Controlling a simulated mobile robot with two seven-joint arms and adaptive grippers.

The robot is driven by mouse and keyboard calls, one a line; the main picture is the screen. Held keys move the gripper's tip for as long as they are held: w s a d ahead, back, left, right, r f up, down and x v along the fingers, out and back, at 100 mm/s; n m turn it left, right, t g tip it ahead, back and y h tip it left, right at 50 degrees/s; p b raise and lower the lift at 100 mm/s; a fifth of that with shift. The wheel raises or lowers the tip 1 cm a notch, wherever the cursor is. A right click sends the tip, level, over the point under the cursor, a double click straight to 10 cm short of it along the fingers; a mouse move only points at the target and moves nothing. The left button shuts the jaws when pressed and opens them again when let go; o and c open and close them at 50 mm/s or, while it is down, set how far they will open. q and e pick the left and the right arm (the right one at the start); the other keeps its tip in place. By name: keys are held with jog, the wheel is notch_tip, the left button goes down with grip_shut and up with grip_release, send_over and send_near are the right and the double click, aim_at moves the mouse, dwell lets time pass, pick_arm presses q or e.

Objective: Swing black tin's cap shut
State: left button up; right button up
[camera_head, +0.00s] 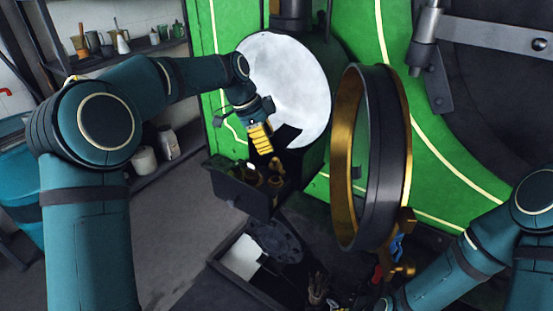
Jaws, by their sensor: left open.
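My left gripper (262,142) is open, with yellow fingers pointing down in front of the disc's lower part. It is left of the ring and apart from it. I cannot tell whether it touches the disc.
A small black open box (240,192) with brass-coloured pieces in it sits just below my left gripper. Blue, red and brass fittings (400,262) lie below the ring, near my right arm. Shelves with pots (120,42) stand at left. Floor at lower left is clear.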

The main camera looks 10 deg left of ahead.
aim_at(276, 159)
pick_arm(q)
jog(key=x, duration=0.6)
jog(key=shift+d+f, duration=0.15)
jog(key=shift+f, duration=0.15)
grip_shut()
